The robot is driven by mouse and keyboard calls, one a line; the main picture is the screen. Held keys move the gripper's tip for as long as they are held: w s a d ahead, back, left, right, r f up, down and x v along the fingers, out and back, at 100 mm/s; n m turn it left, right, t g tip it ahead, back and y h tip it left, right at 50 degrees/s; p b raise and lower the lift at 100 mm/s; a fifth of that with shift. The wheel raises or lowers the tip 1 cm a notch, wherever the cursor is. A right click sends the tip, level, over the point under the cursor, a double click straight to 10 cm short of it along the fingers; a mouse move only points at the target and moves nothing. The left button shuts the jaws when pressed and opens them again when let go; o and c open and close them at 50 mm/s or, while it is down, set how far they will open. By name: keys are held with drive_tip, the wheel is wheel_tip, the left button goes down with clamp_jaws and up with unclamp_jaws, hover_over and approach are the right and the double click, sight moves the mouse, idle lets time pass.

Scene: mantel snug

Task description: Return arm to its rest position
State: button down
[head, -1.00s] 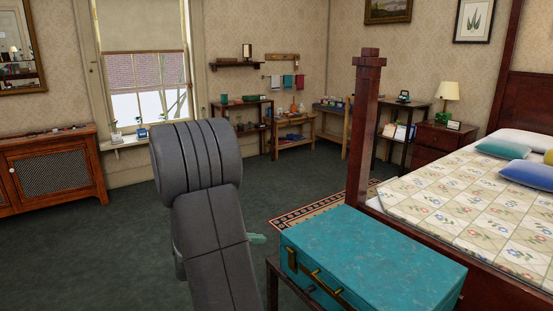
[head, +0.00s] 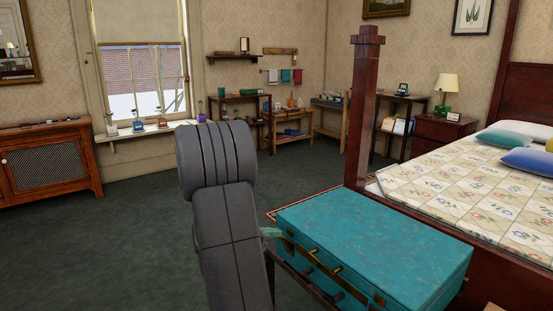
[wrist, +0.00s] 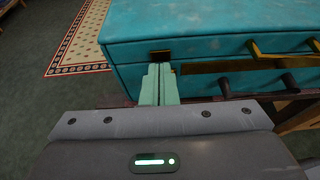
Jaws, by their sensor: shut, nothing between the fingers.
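My gripper (wrist: 159,84) shows in the wrist view as two pale green fingers pressed together, with nothing between them. The fingertips are in front of the lower left part of a teal suitcase (wrist: 205,62), close to its left brass latch. I cannot tell whether they touch it. In the head view my dark grey arm rises left of the suitcase (head: 375,240). Only a bit of the green gripper (head: 271,232) shows there, beside the suitcase's left end, and the rest is hidden behind my arm.
The suitcase lies closed on a dark wooden stand beside the bed (head: 450,200) and its post (head: 363,110). A patterned rug (wrist: 80,40) lies beyond. A wooden cabinet (head: 50,168) stands left. Dark green carpet (head: 120,225) is clear left of my arm.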

drive_tip(key=f+p+v, duration=0.1)
drive_tip(key=p+v, duration=0.4)
drive_tip(key=v, duration=0.8)
drive_tip(key=shift+s+a+r, duration=0.15)
drive_tip(key=shift+s+a, duration=0.1)
drive_tip(key=shift+a, duration=0.15)
drive_tip(key=shift+d, duration=0.1)
